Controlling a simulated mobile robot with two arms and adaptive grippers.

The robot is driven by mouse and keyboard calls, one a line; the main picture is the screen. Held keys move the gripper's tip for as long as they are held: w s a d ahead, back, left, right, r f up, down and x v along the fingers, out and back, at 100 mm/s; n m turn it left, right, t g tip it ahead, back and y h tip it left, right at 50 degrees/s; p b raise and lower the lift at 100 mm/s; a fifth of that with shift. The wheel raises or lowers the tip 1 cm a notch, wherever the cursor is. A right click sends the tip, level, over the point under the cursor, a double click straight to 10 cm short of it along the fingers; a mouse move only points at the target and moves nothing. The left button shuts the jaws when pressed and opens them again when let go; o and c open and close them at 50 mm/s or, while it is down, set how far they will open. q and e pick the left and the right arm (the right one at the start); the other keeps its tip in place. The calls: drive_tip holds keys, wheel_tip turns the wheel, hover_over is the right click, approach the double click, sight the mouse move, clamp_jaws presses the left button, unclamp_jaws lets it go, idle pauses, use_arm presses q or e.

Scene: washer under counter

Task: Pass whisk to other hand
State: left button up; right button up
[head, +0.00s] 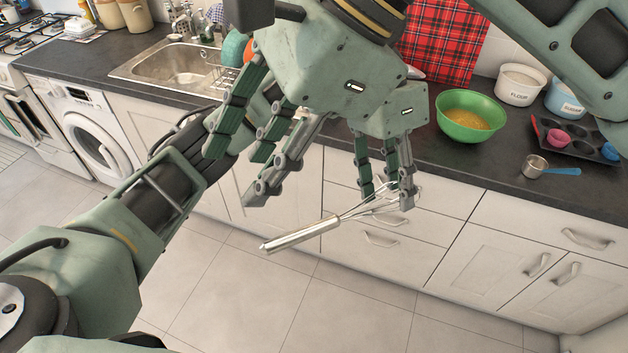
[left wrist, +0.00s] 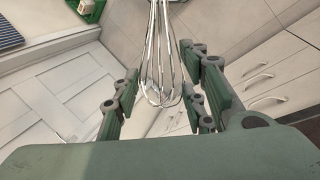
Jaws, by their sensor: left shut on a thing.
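The whisk (head: 302,235) is metal, with a silver handle at the lower left and wire loops at the upper right. My left gripper (head: 384,186) is shut on it at the wire loops and holds it in the air in front of the counter's drawers. In the left wrist view the whisk's wires (left wrist: 160,60) show between the fingers of my left gripper (left wrist: 165,98). My right gripper (head: 252,160) is open and empty. In the head view its fingers point down, above and left of the whisk's handle, apart from it.
A green bowl (head: 470,117), a flour pot (head: 520,85), a muffin tin (head: 585,143) and a measuring cup (head: 538,166) stand on the dark counter. A sink (head: 165,66) is at the left, and a washer (head: 88,140) is under the counter. The floor below is clear.

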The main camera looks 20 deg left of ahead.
sight(308, 232)
use_arm(q)
drive_tip(key=shift+s, duration=0.1)
use_arm(e)
drive_tip(key=w+d+f+t+h, duration=0.3)
drive_tip(key=d+f+t+h, duration=0.1)
drive_tip(key=d+f+t, duration=0.1)
drive_tip(key=f, duration=0.3)
drive_tip(key=a+f, duration=0.1)
drive_tip(key=f, duration=0.3)
drive_tip(key=w+f, duration=0.1)
drive_tip(key=f, duration=0.3)
drive_tip(key=shift+a+f, duration=0.2)
drive_tip(key=shift+f, duration=0.05)
drive_tip(key=shift+c, duration=0.2)
clamp_jaws()
use_arm(q)
drive_tip(key=o, duration=1.2)
drive_tip(key=shift+c, duration=0.2)
